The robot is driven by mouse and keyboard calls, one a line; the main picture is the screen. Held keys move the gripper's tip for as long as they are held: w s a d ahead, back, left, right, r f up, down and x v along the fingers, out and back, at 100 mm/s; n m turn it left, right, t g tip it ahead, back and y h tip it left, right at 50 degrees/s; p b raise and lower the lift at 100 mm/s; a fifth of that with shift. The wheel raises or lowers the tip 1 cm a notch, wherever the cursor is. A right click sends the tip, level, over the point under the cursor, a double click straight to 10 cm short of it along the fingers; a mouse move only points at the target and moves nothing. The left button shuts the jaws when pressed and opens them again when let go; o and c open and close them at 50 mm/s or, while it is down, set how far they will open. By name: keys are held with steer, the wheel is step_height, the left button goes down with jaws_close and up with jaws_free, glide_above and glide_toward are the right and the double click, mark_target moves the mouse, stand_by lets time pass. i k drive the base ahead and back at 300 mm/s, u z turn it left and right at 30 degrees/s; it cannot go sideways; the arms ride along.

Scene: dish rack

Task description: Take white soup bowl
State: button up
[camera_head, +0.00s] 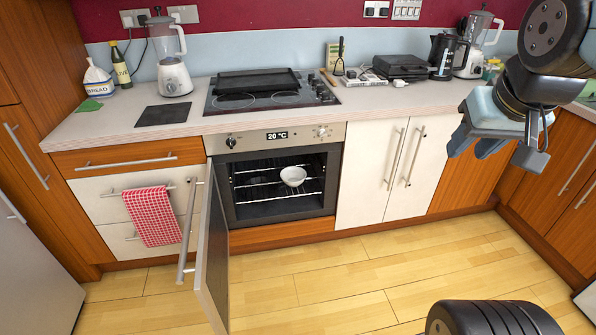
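The white soup bowl (293,176) sits upright on a wire rack inside the open oven (275,190), right of the middle of its cavity. My gripper (500,149) hangs at the upper right, in front of the cupboards right of the oven. It is well away from the bowl and points down. Its fingers look apart, with nothing between them.
The oven door (213,250) stands open on its left side, sticking out towards me. A red checked towel (152,215) hangs left of it. The wooden floor (330,275) before the oven is clear. A pan (254,82) lies on the hob.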

mark_target(293, 176)
steer(key=i, duration=0.9)
steer(key=u, duration=0.05)
